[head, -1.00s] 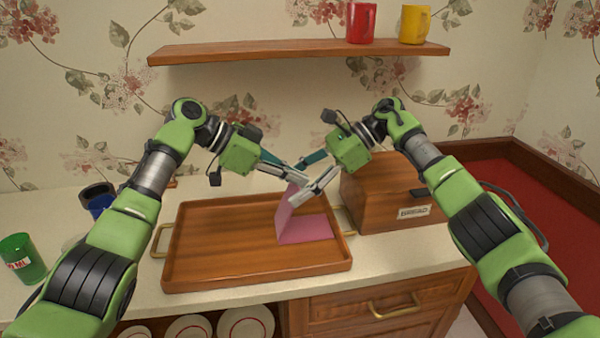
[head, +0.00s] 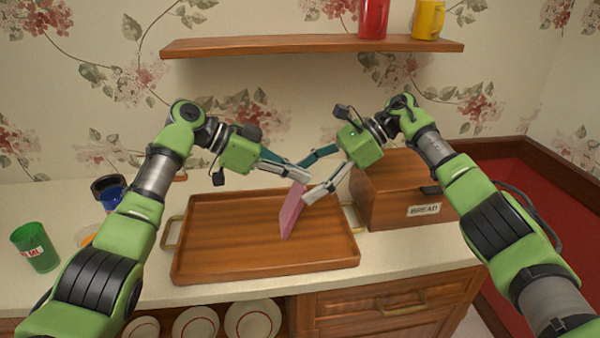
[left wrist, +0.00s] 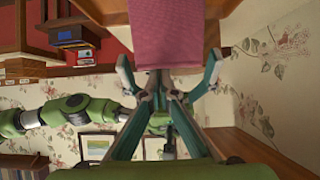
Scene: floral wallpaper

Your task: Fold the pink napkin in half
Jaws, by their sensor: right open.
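The pink napkin (head: 291,211) stands steeply, seen nearly edge-on, above the right part of the wooden tray (head: 225,238). Its upper edge is at my left gripper (head: 305,175), which is shut on it. In the left wrist view the napkin (left wrist: 165,35) rises from between the fingers as a broad pink sheet. My right gripper (head: 311,177) is open close by on the right, its two fingers spread apart near the napkin's upper edge. Whether it touches the cloth I cannot tell. The napkin's lower edge is at or just above the tray floor.
A wooden bread box (head: 405,200) stands right of the tray. A green cup (head: 36,247) and a blue cup (head: 108,193) are on the left of the counter.

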